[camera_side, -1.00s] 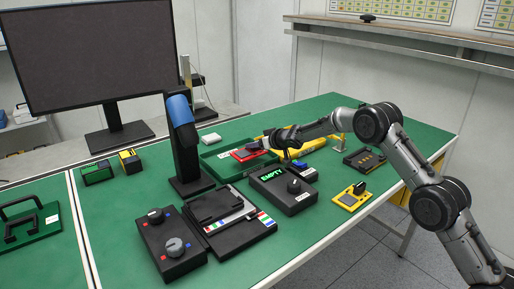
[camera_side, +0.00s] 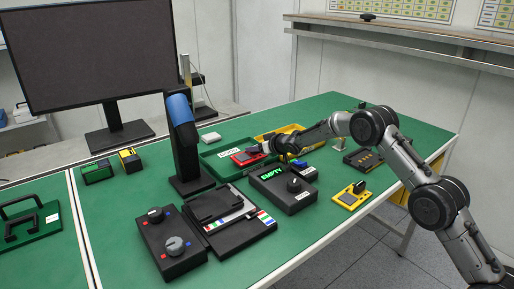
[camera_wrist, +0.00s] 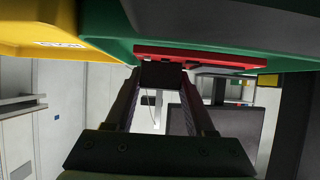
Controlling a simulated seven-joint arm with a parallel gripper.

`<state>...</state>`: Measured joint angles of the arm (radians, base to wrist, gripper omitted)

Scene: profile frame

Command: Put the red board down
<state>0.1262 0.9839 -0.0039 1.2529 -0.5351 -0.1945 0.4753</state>
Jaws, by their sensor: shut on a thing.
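The red board (camera_side: 242,158) is at the green tray (camera_side: 212,164) in the side view, low and roughly level. I cannot tell whether it rests on the tray floor. My gripper (camera_side: 260,149) reaches in from the right and is shut on the board. In the wrist view, the fingers of my gripper (camera_wrist: 162,76) close on a dark block at the edge of the red board (camera_wrist: 205,58). The green tray (camera_wrist: 112,48) shows close behind the board there.
A yellow bin (camera_side: 263,137) stands directly right of the tray, beneath my wrist. A black box with a green EMPTY display (camera_side: 272,174) is in front. A black stand with a blue top (camera_side: 181,113) rises at the left. A white block (camera_side: 210,137) lies behind.

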